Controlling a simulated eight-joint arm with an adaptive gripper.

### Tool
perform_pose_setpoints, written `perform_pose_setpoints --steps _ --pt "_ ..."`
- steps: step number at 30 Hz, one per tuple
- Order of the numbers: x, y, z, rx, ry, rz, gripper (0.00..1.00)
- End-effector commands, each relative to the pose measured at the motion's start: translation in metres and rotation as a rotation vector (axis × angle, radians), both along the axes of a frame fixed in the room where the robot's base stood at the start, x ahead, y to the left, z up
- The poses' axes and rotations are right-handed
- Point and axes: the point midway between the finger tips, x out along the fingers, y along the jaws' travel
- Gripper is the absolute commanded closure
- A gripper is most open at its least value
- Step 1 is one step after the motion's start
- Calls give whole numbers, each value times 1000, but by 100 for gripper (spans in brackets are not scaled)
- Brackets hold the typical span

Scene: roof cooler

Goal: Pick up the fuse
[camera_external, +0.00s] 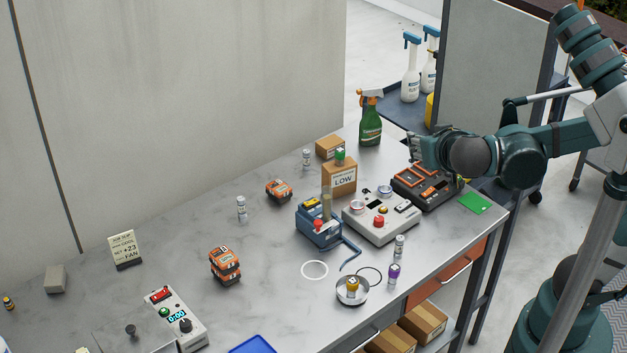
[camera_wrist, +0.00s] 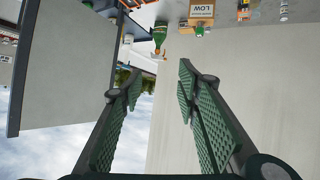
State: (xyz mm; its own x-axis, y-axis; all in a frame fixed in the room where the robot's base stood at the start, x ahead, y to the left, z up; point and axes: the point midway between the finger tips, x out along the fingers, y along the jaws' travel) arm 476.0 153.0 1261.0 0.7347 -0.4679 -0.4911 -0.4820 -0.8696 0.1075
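I cannot tell for sure which thing is the fuse. Small upright cylinders that could be it stand on the grey bench: a white-and-silver one (camera_external: 241,209) at the left-middle, another (camera_external: 306,159) near the back wall, one (camera_external: 399,246) near the front edge and a purple-banded one (camera_external: 393,274) beside it. My gripper (camera_external: 415,149) is raised near the bench's right end, pointing left, apart from all of them. In the wrist view its green-padded fingers (camera_wrist: 160,82) are spread apart with nothing between them.
A green spray bottle (camera_external: 370,125) and a box marked LOW (camera_external: 340,178) stand near the back. A blue device (camera_external: 318,226), a grey button box (camera_external: 381,216) and a dark tray (camera_external: 425,186) fill the right part. Orange blocks (camera_external: 225,265) stand further left, with bare bench around.

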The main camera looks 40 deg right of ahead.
Motion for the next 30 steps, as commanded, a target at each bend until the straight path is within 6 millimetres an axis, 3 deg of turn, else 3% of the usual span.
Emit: perform_pose_setpoints --steps 13,23,30 --pt "-6 38 15 33 -165 -19 67" --pt "-5 36 -36 32 -162 -22 67" --pt "-5 36 -89 32 -161 -21 67"
